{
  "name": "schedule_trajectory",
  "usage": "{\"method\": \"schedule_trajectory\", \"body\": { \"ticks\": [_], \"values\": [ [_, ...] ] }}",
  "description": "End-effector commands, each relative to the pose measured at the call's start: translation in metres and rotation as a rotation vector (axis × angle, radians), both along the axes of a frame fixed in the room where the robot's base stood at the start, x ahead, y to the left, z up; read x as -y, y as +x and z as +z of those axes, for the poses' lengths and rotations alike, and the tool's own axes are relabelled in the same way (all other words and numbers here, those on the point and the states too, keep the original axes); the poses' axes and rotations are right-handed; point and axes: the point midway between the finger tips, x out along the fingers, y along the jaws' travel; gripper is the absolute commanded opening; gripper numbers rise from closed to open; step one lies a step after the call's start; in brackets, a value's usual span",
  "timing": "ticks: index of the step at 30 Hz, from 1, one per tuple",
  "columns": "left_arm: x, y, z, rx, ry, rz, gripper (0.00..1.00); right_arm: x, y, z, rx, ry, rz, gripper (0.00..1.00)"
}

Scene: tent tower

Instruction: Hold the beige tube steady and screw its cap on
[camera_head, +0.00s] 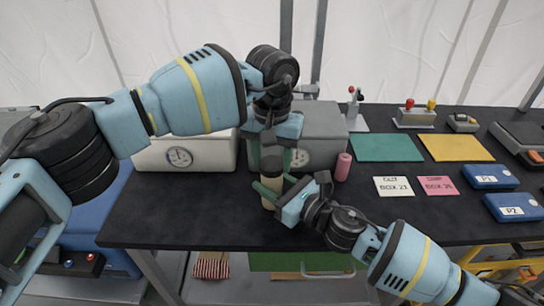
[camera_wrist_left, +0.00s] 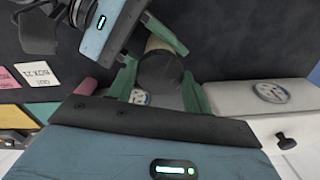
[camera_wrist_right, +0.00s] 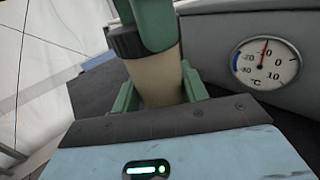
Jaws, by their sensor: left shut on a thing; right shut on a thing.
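The beige tube (camera_head: 268,190) stands upright near the front of the black table; it also shows in the right wrist view (camera_wrist_right: 158,82). My right gripper (camera_head: 277,187) is shut on the tube from the right. The dark cap (camera_wrist_right: 127,42) sits at the tube's top end, in line with it and apparently touching; the thread is hidden. My left gripper (camera_head: 271,158) comes down from above and is shut on the cap, which shows between its green fingers in the left wrist view (camera_wrist_left: 160,72). I cannot tell how far the cap is turned on.
A grey box (camera_head: 322,120) with a dial stands close behind the tube, and a white box (camera_head: 160,158) with a dial is to its left. A pink cylinder (camera_head: 343,167) stands to the right. Cards, mats and blue devices lie farther right. The table's front left is clear.

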Motion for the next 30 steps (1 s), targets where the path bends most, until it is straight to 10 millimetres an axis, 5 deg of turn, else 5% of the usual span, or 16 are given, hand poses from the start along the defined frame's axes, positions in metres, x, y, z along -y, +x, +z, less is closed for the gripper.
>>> {"method": "schedule_trajectory", "body": {
  "ticks": [10, 23, 24, 28, 30],
  "values": [
    [0.0, 0.0002, 0.0007, 0.001, -0.001, -0.466, 0.28, 0.0, -0.0001, -0.0005, -0.001, -0.001, 0.0, 0.0],
    [0.0, 0.0002, 0.0007, 0.001, -0.001, -0.532, 0.28, 0.0001, -0.0001, -0.0006, -0.001, 0.0, 0.0, 0.0],
    [0.0, 0.0002, 0.0007, 0.001, -0.001, -0.532, 0.55, 0.0001, -0.0001, -0.0006, -0.001, 0.0, 0.0, 0.0],
    [-0.0001, 0.0001, 0.0004, 0.001, -0.001, -0.531, 0.71, 0.0001, -0.0001, -0.0006, -0.001, 0.0, 0.0, 0.0],
    [-0.0001, 0.0001, 0.0002, 0.001, -0.001, -0.531, 0.71, 0.0001, -0.0001, -0.0005, -0.001, 0.0, 0.0, 0.0]
  ]
}}
